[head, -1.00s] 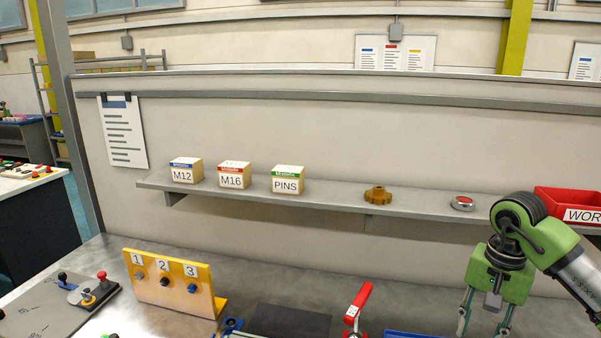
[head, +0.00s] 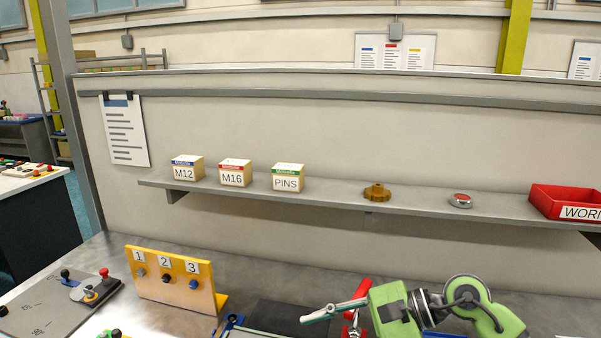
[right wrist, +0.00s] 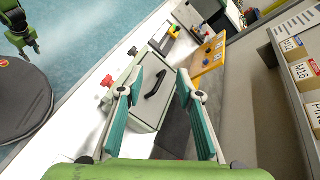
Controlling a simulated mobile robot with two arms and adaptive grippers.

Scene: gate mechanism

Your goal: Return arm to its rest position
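My right arm is green and comes in low at the right of the head view. Its gripper (head: 306,318) points left, apart from the board and in front of the red lever handle (head: 361,289). In the right wrist view its two teal-padded fingers (right wrist: 160,75) stand wide apart with nothing between them. Beyond them is a pale grey box (right wrist: 152,92) with a black handle. My left arm is out of the head view. A green gripper, my left one (right wrist: 27,45), hangs over the floor in the right wrist view; its finger opening is unclear.
A yellow board (head: 172,282) numbered 1, 2, 3 stands on the metal bench. A grey plate (head: 55,308) with knobs lies left of it. The shelf (head: 335,194) behind holds labelled boxes (head: 235,173), a brown knob (head: 377,193), a red-topped button (head: 460,201) and a red bin (head: 565,203).

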